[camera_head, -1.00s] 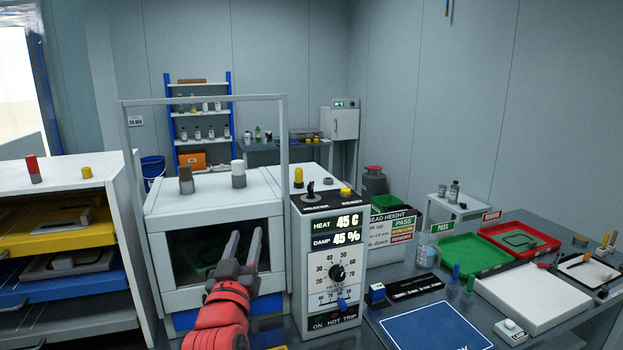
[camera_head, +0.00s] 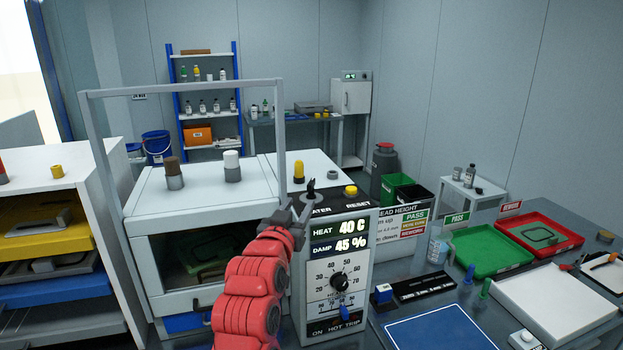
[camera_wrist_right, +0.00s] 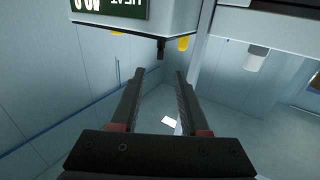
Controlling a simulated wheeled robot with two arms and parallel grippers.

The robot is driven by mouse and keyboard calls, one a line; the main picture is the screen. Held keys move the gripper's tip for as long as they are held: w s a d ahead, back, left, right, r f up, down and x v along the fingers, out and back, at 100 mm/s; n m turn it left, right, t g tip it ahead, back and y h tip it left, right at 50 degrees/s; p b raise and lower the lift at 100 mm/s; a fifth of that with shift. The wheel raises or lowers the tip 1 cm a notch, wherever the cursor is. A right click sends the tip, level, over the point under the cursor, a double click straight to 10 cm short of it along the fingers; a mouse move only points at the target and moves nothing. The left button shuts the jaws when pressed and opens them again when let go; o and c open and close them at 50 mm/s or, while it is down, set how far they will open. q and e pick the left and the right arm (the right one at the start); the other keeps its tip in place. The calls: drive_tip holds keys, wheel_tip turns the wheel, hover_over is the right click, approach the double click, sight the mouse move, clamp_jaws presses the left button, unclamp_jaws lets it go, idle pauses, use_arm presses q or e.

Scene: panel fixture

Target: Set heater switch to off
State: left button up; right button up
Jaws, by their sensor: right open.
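The heater switch (camera_head: 311,187) is a small black toggle on the top of the control box (camera_head: 352,285), beside the partly covered HEATER label. My right gripper (camera_head: 298,205) is at the box's top front left edge, close to the switch. In the right wrist view, the gripper (camera_wrist_right: 155,80) is open and empty. The switch (camera_wrist_right: 160,48) shows there as a dark stub just beyond and between the fingertips; I cannot tell whether they touch it. Which way the switch is set is unclear. My left gripper is not in view.
A yellow reset button (camera_head: 351,190) sits right of the switch. A yellow-capped post (camera_head: 299,171) and a white-capped post (camera_head: 232,165) stand to the left. A metal frame (camera_head: 185,90) rises over the white chamber. The display (camera_head: 340,235) reads 40 C and 45 %.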

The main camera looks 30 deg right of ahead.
sight(309, 189)
drive_tip(key=p+x, duration=0.3)
drive_tip(key=x, duration=0.8)
drive_tip(key=shift+w+d+f, duration=0.1)
drive_tip(key=shift+w+d, duration=0.25)
drive_tip(key=shift+w, duration=0.05)
clamp_jaws()
